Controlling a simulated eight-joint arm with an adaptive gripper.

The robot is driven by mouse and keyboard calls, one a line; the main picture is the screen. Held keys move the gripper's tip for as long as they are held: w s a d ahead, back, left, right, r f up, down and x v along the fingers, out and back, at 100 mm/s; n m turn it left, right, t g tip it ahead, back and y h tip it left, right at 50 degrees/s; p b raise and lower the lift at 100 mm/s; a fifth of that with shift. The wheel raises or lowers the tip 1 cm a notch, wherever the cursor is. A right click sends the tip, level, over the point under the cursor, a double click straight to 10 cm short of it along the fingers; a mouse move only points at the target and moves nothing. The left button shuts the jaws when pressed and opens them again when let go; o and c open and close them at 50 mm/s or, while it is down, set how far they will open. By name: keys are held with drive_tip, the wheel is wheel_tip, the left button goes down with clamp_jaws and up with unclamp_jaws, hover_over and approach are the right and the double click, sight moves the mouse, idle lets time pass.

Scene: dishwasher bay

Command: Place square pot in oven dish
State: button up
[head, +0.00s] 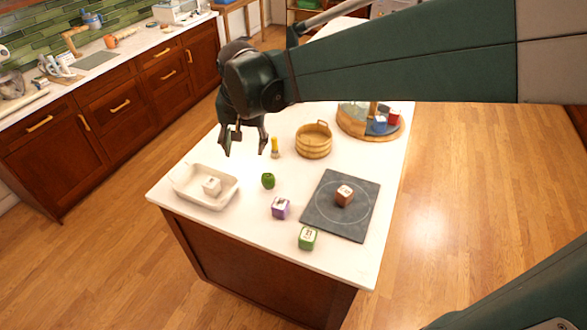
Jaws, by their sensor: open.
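The white oven dish (183,187) sits at the near left corner of the island, with a small white square block (212,186) inside it. Several small square pieces stand on the island: a purple and white one (280,208), a green and white one (307,238) and a brown one (344,195). I cannot tell for sure which is the square pot. My gripper (246,150) is open and empty, fingers pointing down, above the island, beyond the dish and left of the wooden tub.
The brown piece stands on a dark square mat (328,222). A green round item (268,181), a yellow-topped item (275,147) and a wooden tub (313,142) stand mid-island. A round divided tray (350,125) holds blue and red pieces behind.

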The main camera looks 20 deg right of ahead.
drive_tip(key=s+d+n+t, duration=0.1)
drive_tip(key=s+d, duration=0.4)
drive_tip(key=s, duration=0.6)
drive_tip(key=s+d+n+t, duration=0.2)
drive_tip(key=s+d+n, duration=0.1)
drive_tip(key=s, duration=0.8)
drive_tip(key=shift+s+d+n+t, duration=0.3)
drive_tip(key=shift+d+n, duration=0.1)
drive_tip(key=shift+d, duration=0.45)
